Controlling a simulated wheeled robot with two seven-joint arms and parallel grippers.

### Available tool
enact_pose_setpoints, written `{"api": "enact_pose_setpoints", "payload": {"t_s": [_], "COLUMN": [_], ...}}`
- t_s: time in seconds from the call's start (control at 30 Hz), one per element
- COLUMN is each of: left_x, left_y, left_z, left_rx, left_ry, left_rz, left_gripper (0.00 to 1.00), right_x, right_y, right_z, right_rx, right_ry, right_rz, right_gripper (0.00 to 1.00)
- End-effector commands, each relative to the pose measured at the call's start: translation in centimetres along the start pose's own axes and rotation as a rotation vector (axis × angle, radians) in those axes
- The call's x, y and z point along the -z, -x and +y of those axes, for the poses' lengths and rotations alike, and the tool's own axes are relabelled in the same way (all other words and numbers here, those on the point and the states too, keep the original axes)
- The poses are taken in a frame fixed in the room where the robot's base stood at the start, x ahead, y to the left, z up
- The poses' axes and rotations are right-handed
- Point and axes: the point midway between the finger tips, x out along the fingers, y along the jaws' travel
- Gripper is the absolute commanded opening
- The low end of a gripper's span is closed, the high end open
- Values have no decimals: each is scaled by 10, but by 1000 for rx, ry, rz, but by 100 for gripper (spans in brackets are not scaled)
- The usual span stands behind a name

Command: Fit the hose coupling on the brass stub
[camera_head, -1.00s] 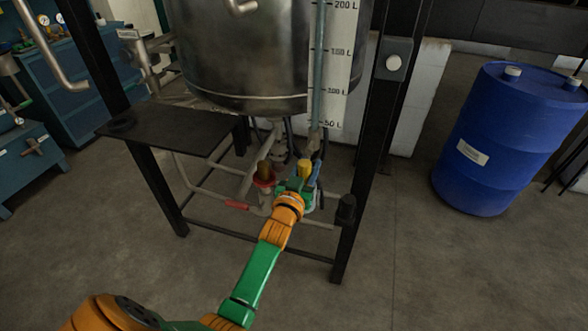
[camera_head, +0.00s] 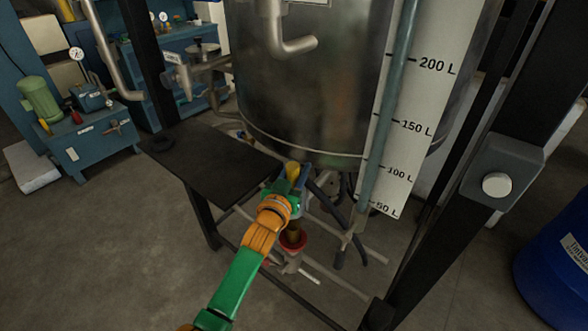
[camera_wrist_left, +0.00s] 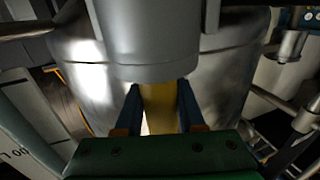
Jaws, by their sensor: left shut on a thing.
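My left gripper (camera_head: 290,179) is shut on a yellow piece, which I take for the hose coupling (camera_head: 293,171). In the left wrist view, the yellow piece (camera_wrist_left: 159,107) sits between two blue fingers, with a wide grey cylinder (camera_wrist_left: 150,45) directly beyond it; I cannot tell whether they are joined. The brass stub (camera_head: 293,234) stands upright above a red ring, low under the tank. In the head view the gripper is above the stub and apart from it. My forearm and wrist stand close to the stub's left side. My right gripper is not in view.
The steel tank (camera_head: 310,90) hangs above the gripper. A dark plate (camera_head: 210,165) lies left of it. A dark hose (camera_head: 330,198) and thin pipes crowd the space right of the stub. A black frame post (camera_head: 460,190) and a blue drum (camera_head: 560,265) are at the right.

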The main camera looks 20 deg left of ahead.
Motion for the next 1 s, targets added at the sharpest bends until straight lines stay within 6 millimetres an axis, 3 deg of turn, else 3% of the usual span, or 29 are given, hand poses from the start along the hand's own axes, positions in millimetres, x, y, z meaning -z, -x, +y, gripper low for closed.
{"api": "enact_pose_setpoints", "payload": {"t_s": [0.27,0.7,1.0], "left_x": [2,-52,-57], "left_y": [0,0,0], "left_z": [0,0,0], "left_rx": [-4,-3,-3], "left_ry": [1,0,0], "left_rz": [3,3,3], "left_gripper": [0,0,0], "right_x": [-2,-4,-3], "right_y": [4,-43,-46], "right_z": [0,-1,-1], "right_rx": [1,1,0], "right_ry": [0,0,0], "right_rz": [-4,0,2], "right_gripper": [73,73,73]}}
